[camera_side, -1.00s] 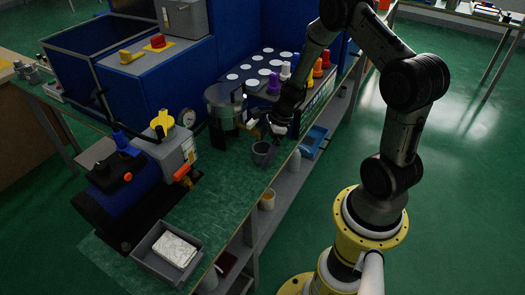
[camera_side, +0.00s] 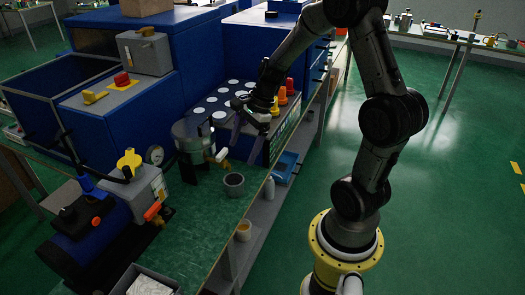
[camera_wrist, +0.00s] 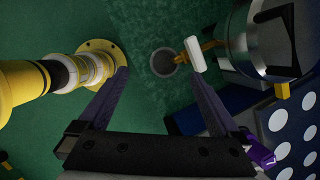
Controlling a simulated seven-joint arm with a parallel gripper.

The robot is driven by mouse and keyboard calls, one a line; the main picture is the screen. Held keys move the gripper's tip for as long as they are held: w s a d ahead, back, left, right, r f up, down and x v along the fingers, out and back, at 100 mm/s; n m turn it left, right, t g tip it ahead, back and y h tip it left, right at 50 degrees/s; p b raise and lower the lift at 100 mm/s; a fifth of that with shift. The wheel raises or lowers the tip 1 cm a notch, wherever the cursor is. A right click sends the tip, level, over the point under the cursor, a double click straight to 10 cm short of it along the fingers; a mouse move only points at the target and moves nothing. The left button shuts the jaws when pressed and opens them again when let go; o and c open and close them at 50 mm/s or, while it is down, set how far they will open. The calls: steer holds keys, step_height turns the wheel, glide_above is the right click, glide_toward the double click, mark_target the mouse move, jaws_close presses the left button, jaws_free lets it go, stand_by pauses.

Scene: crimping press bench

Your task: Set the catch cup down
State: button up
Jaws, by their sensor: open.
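The catch cup (camera_side: 234,184) is a small grey cup standing upright on the green bench, in front of the metal pot. The wrist view shows the cup (camera_wrist: 157,67) from above, just beyond my fingertips, with its dark inside visible. My gripper (camera_side: 240,152) is open and empty, above the cup and apart from it. In the wrist view its two dark fingers (camera_wrist: 160,76) are spread wide with nothing between them.
A metal pot (camera_side: 190,148) with a white-handled tap (camera_side: 222,155) stands close behind the cup. A blue rack with white discs (camera_side: 220,100) and orange cones (camera_side: 282,97) is behind. The bench's right edge is near the cup; bare bench lies in front.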

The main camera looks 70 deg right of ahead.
steer(key=s+a+r+n+h, duration=0.1)
steer(key=s+a+r+n, duration=0.3)
steer(key=a+r+n, duration=0.4)
steer(key=s+a+r+n+t+h, duration=0.1)
steer(key=s+a+r+n, duration=0.1)
steer(key=s+n, duration=0.3)
steer(key=s+a+r+n+t, duration=0.1)
steer(key=s+a+r+n, duration=0.1)
steer(key=s+n, duration=0.4)
steer(key=r+n, duration=0.1)
steer(key=n, duration=0.3)
steer(key=shift+s+a+r+n+t+h, duration=0.25)
steer(key=shift+a+r+n+t+h, duration=0.05)
steer(key=shift+a+n+h, duration=0.1)
